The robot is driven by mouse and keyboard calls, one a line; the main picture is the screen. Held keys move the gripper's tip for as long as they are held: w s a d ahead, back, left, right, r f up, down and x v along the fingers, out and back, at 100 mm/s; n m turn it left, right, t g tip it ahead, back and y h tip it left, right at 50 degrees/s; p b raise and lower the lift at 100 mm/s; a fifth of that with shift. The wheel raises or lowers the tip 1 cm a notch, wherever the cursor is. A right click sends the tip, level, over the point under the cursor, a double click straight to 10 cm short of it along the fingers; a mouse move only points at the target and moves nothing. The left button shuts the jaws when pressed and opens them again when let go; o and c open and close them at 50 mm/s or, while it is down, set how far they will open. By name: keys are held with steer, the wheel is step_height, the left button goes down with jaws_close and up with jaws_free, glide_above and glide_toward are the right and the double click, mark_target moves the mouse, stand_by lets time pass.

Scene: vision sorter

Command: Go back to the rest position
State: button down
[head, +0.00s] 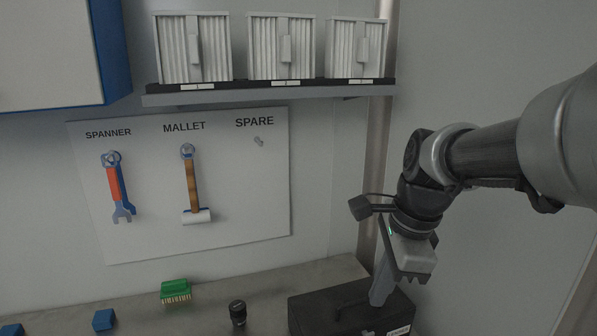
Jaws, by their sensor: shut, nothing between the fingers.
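My gripper (385,290) hangs at the right end of my arm, pointing down over a dark case (340,312) on the bench. Its fingers are shut with nothing visible between them. The fingertips overlap the case in the picture, and I cannot tell whether they touch it.
A board carries a spanner (116,188), a mallet (191,186) and an empty spare hook (258,141). A shelf (260,96) with white bins is above.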

steer(key=s+r+n+t+h, duration=0.1)
steer(key=s+r+n+t, duration=0.1)
steer(key=s+n, duration=0.9)
steer(key=n+t, duration=0.1)
steer(key=n, duration=0.6)
steer(key=shift+a+n+t+h, duration=0.15)
steer(key=shift+n+t+h, duration=0.15)
stand_by(0.5)
